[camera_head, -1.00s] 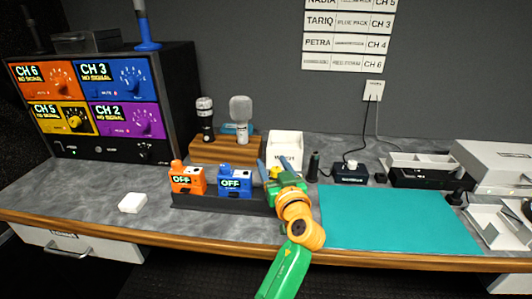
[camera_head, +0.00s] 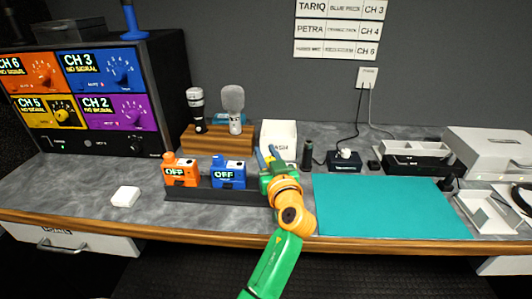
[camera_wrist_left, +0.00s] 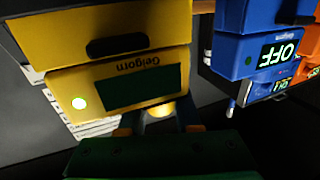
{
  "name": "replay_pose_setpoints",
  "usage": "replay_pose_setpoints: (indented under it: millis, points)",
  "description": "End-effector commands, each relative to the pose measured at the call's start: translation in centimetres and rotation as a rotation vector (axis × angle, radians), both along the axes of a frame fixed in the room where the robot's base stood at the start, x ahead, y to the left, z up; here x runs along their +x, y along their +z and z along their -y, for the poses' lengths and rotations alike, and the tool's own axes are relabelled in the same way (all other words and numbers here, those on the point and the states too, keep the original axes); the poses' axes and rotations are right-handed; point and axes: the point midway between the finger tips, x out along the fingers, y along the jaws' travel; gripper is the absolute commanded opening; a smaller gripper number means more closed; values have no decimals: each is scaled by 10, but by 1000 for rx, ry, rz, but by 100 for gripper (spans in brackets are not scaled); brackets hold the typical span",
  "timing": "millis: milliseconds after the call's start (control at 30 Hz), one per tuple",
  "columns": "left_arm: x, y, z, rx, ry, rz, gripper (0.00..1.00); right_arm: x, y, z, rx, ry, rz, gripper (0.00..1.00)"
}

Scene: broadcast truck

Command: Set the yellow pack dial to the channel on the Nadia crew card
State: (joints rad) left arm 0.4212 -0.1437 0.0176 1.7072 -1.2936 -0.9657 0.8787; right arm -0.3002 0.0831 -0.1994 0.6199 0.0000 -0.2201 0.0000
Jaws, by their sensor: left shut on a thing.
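The yellow pack (camera_wrist_left: 125,65) fills the upper left of the left wrist view, upside down, with a lit green lamp and a dark, blank screen. My left gripper (camera_wrist_left: 165,115) is shut on its yellow dial (camera_wrist_left: 162,108), just beside the screen. In the head view my left gripper (camera_head: 268,160) is at the right end of the black pack rack (camera_head: 215,195) and hides most of the yellow pack. The crew cards (camera_head: 340,30) on the wall show Tariq, Petra and one more row; the Nadia card is out of view. My right gripper is not in view.
The orange pack (camera_head: 180,172) and blue pack (camera_head: 228,174) stand left of my gripper, both reading OFF. The monitor unit (camera_head: 85,95) shows CH 5, NO SIGNAL on its yellow panel. A teal mat (camera_head: 385,205) lies clear to the right.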

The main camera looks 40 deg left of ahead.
Motion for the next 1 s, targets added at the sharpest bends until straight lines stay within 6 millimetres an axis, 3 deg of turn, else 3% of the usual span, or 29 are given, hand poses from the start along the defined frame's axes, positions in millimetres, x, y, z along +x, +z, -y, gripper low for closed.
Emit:
replay_pose_setpoints:
  millis: [267, 700, 1000]
  points:
    - [3, 4, 3, 0, -166, -4, 0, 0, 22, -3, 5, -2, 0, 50]
    - [9, 5, 12, 4, -534, -7, 0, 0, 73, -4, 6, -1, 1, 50]
    - [11, 2, 18, 3, -704, -6, 0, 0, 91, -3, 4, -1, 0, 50]
